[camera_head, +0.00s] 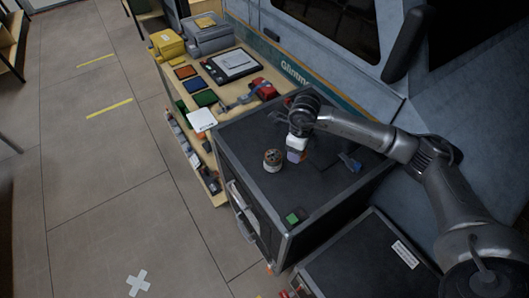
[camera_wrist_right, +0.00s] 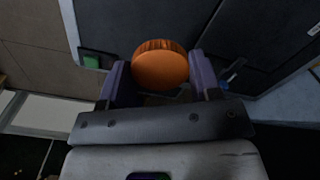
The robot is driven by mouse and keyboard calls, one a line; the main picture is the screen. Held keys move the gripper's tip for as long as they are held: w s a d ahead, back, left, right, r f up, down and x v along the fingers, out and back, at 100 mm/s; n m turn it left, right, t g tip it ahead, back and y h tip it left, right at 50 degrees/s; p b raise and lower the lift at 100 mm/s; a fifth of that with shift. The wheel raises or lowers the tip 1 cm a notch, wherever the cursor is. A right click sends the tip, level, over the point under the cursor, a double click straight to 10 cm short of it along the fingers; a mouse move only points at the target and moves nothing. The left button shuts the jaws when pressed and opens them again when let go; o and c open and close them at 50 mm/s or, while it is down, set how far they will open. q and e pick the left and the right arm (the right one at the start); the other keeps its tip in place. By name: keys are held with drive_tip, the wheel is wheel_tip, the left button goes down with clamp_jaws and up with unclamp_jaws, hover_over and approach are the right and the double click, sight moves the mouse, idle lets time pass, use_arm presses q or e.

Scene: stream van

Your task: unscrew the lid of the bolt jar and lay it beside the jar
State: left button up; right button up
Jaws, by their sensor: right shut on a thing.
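The bolt jar (camera_head: 272,161) stands upright on the dark cabinet top, and its mouth looks open with contents too small to make out. My right gripper (camera_head: 296,156) is just right of the jar, apart from it and pointing down. In the right wrist view my right gripper (camera_wrist_right: 160,82) is shut on the round orange lid (camera_wrist_right: 160,66), one finger on each side. The jar cannot be made out in the right wrist view. My left gripper is in neither view.
The dark cabinet top (camera_head: 240,140) has free room around the jar. A green square (camera_head: 292,218) lies near its front corner and a blue item (camera_head: 349,162) lies to the right. A wooden bench with a red tool (camera_head: 263,89) and several bins stands behind, along the van.

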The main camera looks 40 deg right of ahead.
drive_tip(key=s+d+f+m+p, duration=0.1)
drive_tip(key=s+d+m, duration=0.2)
drive_tip(key=d+m, duration=0.35)
drive_tip(key=m+p, duration=0.1)
hover_over(283, 178)
wheel_tip(283, 178, down, 7)
drive_tip(key=shift+f, duration=2.05)
drive_tip(key=shift+f, duration=0.15)
drive_tip(key=o, duration=1)
